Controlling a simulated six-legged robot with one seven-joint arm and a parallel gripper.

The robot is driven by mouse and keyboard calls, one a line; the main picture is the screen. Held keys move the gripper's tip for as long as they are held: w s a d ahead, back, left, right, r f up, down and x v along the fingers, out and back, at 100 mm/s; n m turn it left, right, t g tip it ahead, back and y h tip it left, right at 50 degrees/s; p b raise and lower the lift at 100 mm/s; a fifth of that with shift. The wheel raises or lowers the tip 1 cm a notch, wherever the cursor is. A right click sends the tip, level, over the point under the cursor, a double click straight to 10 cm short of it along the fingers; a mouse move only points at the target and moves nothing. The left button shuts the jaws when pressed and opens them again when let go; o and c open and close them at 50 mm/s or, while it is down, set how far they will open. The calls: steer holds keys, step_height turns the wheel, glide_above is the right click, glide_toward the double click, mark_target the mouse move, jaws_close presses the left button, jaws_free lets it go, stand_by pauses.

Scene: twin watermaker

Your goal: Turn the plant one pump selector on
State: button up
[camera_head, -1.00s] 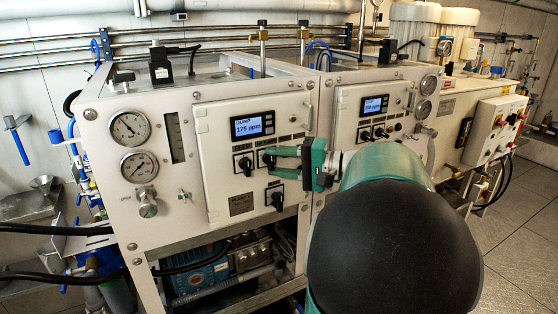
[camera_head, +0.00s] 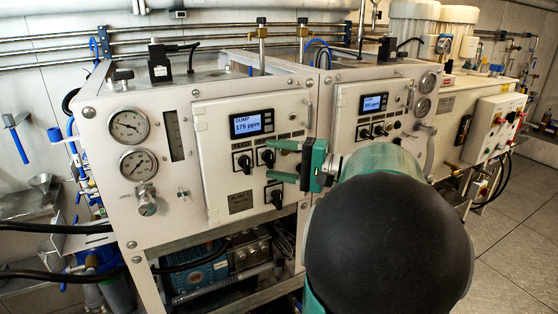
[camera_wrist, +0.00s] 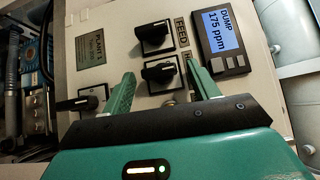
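The plant one panel (camera_head: 215,190) is the left white panel, with a lit display (camera_head: 250,123) reading DUMP 175 ppm. Below the display are two black selectors side by side, the left one (camera_head: 243,162) and the right one (camera_head: 266,157). A third selector (camera_head: 276,198) is lower right. In the wrist view the left selector (camera_wrist: 153,36) is beside a FEED label; the right selector's (camera_wrist: 160,73) label is partly hidden. My gripper (camera_head: 271,160) is open, its green fingers on either side of the right selector. In the wrist view, contact cannot be told.
A second panel with its own display (camera_head: 373,103) and selectors stands to the right. Gauges (camera_head: 129,125) and a flowmeter (camera_head: 173,135) are left of the panel. A grey box (camera_head: 494,130) with several coloured buttons is far right. Open floor (camera_head: 520,240) lies at right.

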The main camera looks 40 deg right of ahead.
steer(key=v, duration=1.3)
steer(key=shift+s+d, duration=0.15)
steer(key=shift+s, duration=0.2)
steer(key=w+a+f+n+g+y, duration=0.1)
steer(key=w+a+f+g, duration=0.2)
steer(key=a, duration=0.6)
steer(key=w+a+f+n+g, duration=0.2)
steer(key=w+a+g, duration=0.15)
steer(key=a, duration=0.45)
steer(key=s+a+f+n+g+h, duration=0.2)
steer(key=a+f+n+h, duration=0.2)
steer(key=a, duration=0.5)
steer(key=s+a+f+n+g+h, duration=0.2)
steer(key=s+a+f+n+h, duration=0.1)
steer(key=a, duration=0.6)
steer(key=f+n+h, duration=0.1)
steer(key=n+h, duration=0.1)
steer(key=shift+f+h, duration=0.25)
steer(key=shift+h, duration=0.15)
